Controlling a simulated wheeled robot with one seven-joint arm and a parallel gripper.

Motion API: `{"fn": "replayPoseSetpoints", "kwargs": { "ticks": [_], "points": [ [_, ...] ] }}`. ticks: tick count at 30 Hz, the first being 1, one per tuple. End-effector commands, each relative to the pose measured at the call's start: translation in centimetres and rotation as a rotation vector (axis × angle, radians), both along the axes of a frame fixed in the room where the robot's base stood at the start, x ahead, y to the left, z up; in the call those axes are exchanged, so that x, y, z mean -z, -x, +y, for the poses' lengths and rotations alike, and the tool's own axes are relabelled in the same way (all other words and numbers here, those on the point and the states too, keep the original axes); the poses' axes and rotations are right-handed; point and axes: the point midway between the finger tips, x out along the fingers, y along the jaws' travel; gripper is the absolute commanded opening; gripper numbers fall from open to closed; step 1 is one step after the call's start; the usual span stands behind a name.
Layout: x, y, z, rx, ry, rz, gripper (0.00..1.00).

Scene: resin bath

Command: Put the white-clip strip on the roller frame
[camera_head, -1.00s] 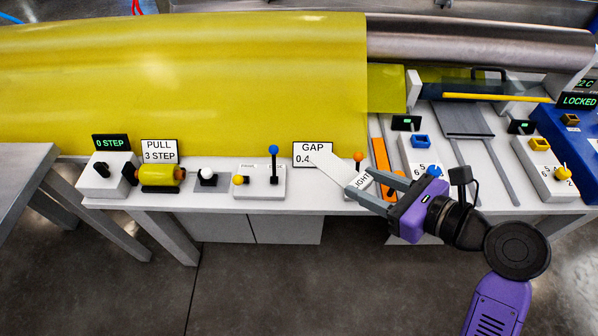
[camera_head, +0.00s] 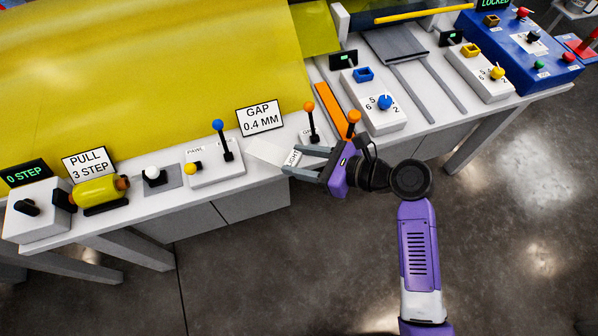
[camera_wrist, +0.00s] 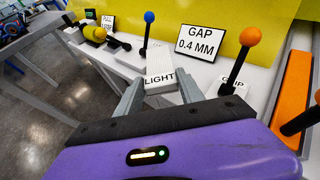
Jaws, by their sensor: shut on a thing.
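My gripper (camera_head: 290,163) is shut on a pale flat strip marked LIGHT (camera_head: 264,152). In the wrist view, the strip (camera_wrist: 160,60) points forward from between my two grey fingers (camera_wrist: 160,84). The strip is over the front of the white bench, just below the GAP 0.4 MM sign. I cannot tell whether it touches the bench, and no white clip is clear on it. The broad yellow sheet (camera_head: 140,80) lies behind. I cannot make out which part is the roller frame.
Beside my gripper are an orange-ball GRIP lever (camera_head: 309,107), another orange-ball lever (camera_head: 354,118) and an orange bar (camera_head: 328,102). A blue-ball lever (camera_head: 218,126) stands left. Dial boxes and a blue control box (camera_head: 520,60) are right. The floor in front is open.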

Motion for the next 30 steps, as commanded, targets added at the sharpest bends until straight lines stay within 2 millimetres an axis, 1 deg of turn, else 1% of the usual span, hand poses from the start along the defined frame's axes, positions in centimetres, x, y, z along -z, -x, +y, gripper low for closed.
{"fn": "replayPoseSetpoints", "kwargs": {
  "ticks": [1, 2, 8, 16, 27, 28, 29, 30],
  "points": [
    [0.8, 0.0, 0.0, -0.001, -0.001, 0.001, 0.06],
    [1.1, 0.0, 0.0, -0.001, -0.001, 0.001, 0.06],
    [2.1, 0.0, 0.0, 0.0, 0.0, 0.0, 0.06],
    [5.7, 0.0, 0.0, 0.001, -0.001, 0.002, 0.06],
    [6.0, 0.0, 0.0, 0.0, 0.0, -0.001, 0.06],
    [6.1, 0.0, 0.0, 0.0, 0.0, -0.001, 0.47],
    [6.0, 0.0, 0.0, 0.0, 0.0, -0.001, 0.53],
    [6.0, 0.0, 0.0, 0.0, 0.0, -0.001, 0.6]
  ]
}}
